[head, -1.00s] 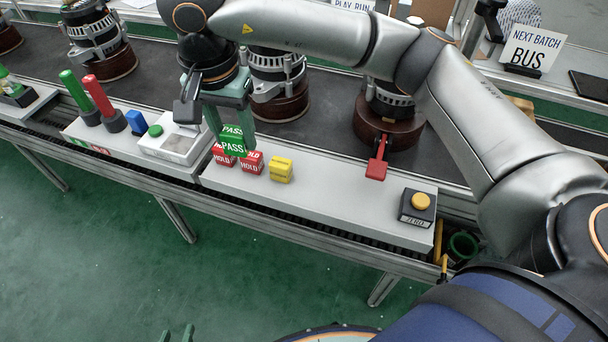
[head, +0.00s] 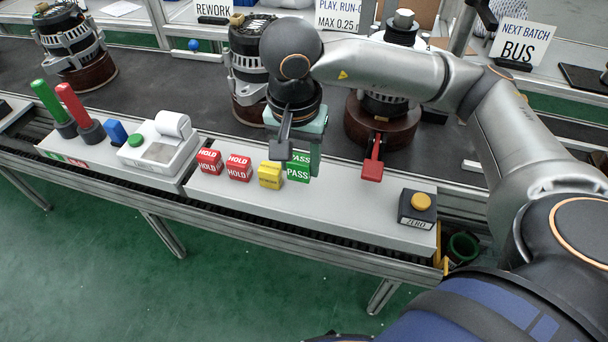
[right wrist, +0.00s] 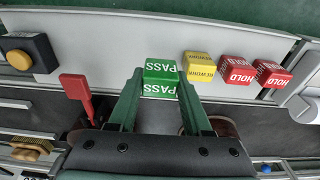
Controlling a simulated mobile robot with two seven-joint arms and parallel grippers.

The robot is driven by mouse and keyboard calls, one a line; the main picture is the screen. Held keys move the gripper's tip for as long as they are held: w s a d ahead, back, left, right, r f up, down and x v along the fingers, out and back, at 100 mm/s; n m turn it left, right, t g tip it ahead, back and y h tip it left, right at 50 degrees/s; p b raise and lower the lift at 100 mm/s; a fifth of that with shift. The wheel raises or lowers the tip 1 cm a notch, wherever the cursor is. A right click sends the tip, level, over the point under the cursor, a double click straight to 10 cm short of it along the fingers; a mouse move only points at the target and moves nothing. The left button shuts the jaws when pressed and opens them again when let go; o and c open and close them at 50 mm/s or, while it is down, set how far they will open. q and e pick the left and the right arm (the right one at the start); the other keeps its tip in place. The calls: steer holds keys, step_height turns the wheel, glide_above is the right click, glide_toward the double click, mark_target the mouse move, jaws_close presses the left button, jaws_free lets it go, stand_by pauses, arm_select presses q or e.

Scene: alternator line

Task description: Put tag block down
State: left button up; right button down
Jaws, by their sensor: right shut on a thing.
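The green PASS tag block (head: 299,172) is at my right gripper (head: 301,160), to the right of the yellow block. In the right wrist view the PASS block (right wrist: 161,72) sits between the two fingertips (right wrist: 160,80), which are shut on it. It is at or just above the white shelf (head: 340,205); I cannot tell whether it touches. The yellow REWORK block (head: 270,175) and two red HOLD blocks (head: 239,168) stand in a row on the shelf to its left. My left gripper is not in view.
A red lever (head: 373,165) and a yellow button on a dark ZERO box (head: 417,207) are to the right. A label printer (head: 160,146), a blue block and green and red handles are to the left. Alternators (head: 382,115) stand behind. The shelf between PASS and ZERO is clear.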

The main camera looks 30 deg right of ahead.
mark_target(304, 176)
steer(key=shift+s+d+f, duration=0.15)
steer(key=shift+d+f, duration=0.2)
steer(key=shift+f, duration=0.15)
step_height(304, 176, down, 3)
steer(key=shift+b, duration=0.3)
steer(key=shift+f, duration=0.25)
steer(key=c, duration=0.6)
jaws_free()
steer(key=shift+r, duration=0.15)
steer(key=shift+r, duration=0.1)
